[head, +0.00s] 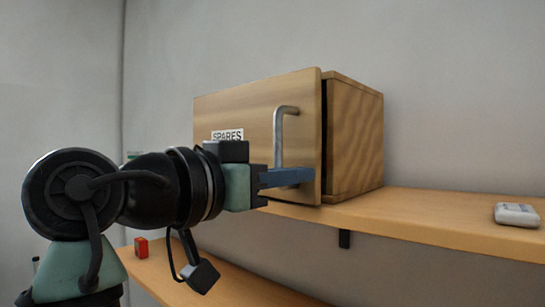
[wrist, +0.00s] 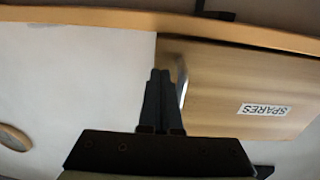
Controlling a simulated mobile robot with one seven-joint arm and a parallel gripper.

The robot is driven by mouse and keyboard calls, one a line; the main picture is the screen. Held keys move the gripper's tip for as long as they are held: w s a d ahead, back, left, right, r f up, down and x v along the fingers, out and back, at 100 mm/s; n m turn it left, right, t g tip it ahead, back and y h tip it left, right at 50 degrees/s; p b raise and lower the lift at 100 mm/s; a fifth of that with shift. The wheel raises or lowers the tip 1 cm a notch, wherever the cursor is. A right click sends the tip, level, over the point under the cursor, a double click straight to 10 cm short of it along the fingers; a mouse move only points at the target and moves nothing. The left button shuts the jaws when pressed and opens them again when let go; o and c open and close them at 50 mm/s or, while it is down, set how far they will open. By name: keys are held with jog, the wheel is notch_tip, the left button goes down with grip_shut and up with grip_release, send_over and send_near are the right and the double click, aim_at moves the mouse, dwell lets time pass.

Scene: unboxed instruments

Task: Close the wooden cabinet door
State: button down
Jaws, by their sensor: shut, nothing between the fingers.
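The wooden cabinet (head: 358,140) stands on a wall shelf, and its door (head: 245,112) bears a SPARES label. The door is slightly ajar, with a dark gap along its right edge. A grey bar handle (head: 279,140) is upright near that edge. My gripper (head: 312,176) is shut and empty in front of the door's lower right, beside the handle's lower end. In the wrist view, which is upside down, the fingers (wrist: 160,72) lie beside the handle (wrist: 182,82) near the door's free edge (wrist: 230,85). I cannot tell whether the fingertips touch the door.
The wooden shelf (head: 430,217) runs right from the cabinet, with a small white device (head: 516,214) on it. A lower wooden surface (head: 215,285) holds a small red object (head: 141,247). The shelf between cabinet and device is clear.

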jog(key=shift+w+d, duration=0.1)
jog(key=shift+w, duration=0.05)
jog(key=x, duration=0.3)
jog(key=shift+d, duration=0.15)
jog(key=shift+s+r, duration=0.15)
jog(key=shift+s, duration=0.1)
dwell(0.3)
